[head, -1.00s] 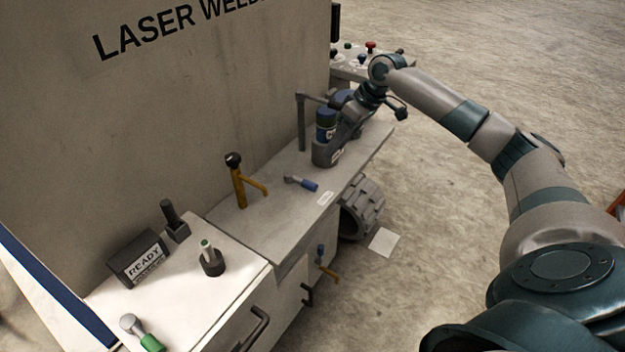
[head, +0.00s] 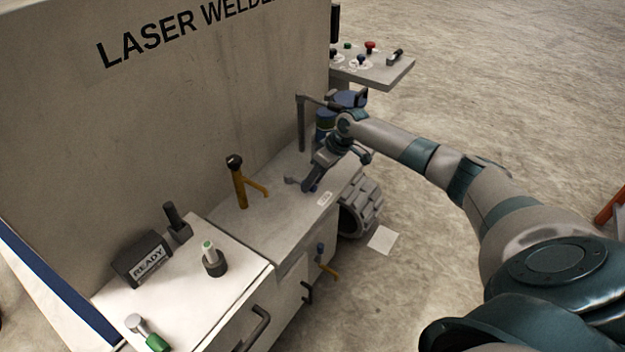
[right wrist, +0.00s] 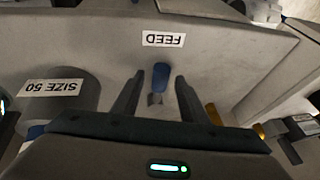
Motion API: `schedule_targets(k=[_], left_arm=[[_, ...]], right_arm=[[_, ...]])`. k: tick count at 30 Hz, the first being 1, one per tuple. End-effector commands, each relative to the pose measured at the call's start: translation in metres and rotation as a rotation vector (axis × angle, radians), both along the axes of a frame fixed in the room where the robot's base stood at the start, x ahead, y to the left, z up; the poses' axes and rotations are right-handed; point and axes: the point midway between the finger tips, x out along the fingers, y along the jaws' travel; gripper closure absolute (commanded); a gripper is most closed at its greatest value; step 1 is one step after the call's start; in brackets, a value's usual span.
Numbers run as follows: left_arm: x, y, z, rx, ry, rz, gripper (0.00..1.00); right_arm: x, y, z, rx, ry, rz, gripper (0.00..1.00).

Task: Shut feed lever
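The feed lever lies on the bench ledge, with a grey knob (head: 290,181) at its left end in the head view. Its blue handle (right wrist: 161,75) shows in the right wrist view, just below the upside-down FEED label (right wrist: 163,39). My right gripper (head: 308,188) is low over the lever and hides most of the handle in the head view. In the right wrist view its two fingers (right wrist: 158,88) are apart, one on each side of the handle. I cannot tell whether they touch it. My left gripper is not in view.
A yellow post with a side arm (head: 239,185) stands left of the lever. A grey holder marked SIZE 50 (right wrist: 58,95) stands close beside my right gripper. The tall LASER WELDER panel (head: 190,110) rises behind. A control shelf (head: 385,73) is farther back.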

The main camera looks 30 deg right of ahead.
Motion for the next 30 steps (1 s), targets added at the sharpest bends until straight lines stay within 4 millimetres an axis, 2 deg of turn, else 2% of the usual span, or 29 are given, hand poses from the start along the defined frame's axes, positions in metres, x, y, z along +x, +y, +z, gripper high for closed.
schedule_targets(k=[12, 14, 17, 18, 26, 30], left_arm=[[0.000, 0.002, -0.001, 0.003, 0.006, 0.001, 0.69], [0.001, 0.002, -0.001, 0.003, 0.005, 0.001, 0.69], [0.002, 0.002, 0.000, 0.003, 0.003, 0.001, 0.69], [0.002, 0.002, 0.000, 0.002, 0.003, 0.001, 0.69], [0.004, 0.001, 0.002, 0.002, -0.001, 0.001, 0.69], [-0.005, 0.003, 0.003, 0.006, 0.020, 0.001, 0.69]], right_arm=[[0.002, 0.002, -0.006, 0.000, -0.001, 0.001, 0.60], [0.002, 0.002, -0.006, 0.000, -0.001, 0.001, 0.72], [0.002, 0.002, -0.005, 0.000, -0.001, 0.001, 0.96], [0.002, 0.002, -0.005, 0.000, -0.001, 0.001, 1.00], [0.004, 0.005, -0.005, 0.000, -0.001, -0.003, 1.00], [0.009, 0.016, -0.004, 0.000, -0.002, -0.014, 1.00]])
